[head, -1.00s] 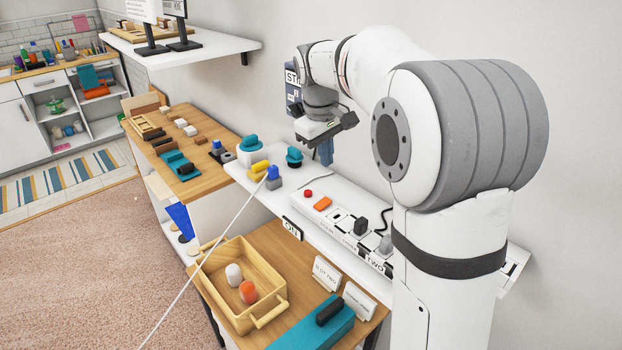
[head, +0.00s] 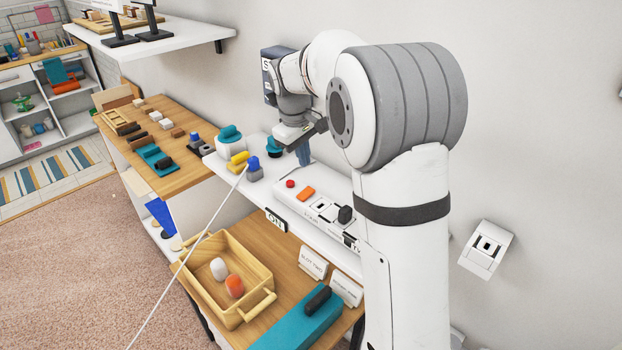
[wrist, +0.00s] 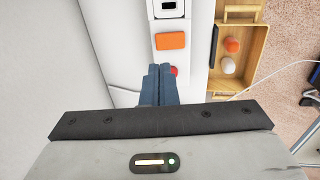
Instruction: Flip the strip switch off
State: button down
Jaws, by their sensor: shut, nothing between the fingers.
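The white power strip (head: 325,208) lies on the narrow white shelf. It carries an orange rocker switch (head: 306,194) and a red round light or button (head: 290,184) at its left end. In the wrist view the orange switch (wrist: 170,41) lies just beyond my fingertips, and the red round part (wrist: 174,71) shows at their right edge. My gripper (head: 303,160) has its blue fingers pointing down over that end of the strip. In the wrist view its fingers (wrist: 160,70) are together, with nothing between them. I cannot tell which way the switch is tipped.
A black plug (head: 345,214) stands in the strip. A small ON sign (head: 275,220) is on the shelf's front edge. Teal, yellow and blue-topped objects (head: 254,167) stand left of the strip. A wooden tray (head: 254,311) is below. A wall socket (head: 487,248) is at right.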

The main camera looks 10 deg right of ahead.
aim_at(309, 189)
jog(key=f, duration=0.5)
jog(key=w+d+f+p, duration=0.1)
jog(key=f, duration=0.2)
jog(key=shift+d+f, duration=0.1)
jog(key=shift+f, duration=0.1)
jog(key=shift+s, duration=0.1)
jog(key=shift+d+p, duration=0.45)
jog(key=shift+d, duration=0.15)
jog(key=shift+a+f, duration=0.15)
jog(key=shift+a, duration=0.5)
jog(key=shift+s+a+r, duration=0.2)
jog(key=shift+s+a, duration=0.2)
jog(key=shift+a, duration=0.15)
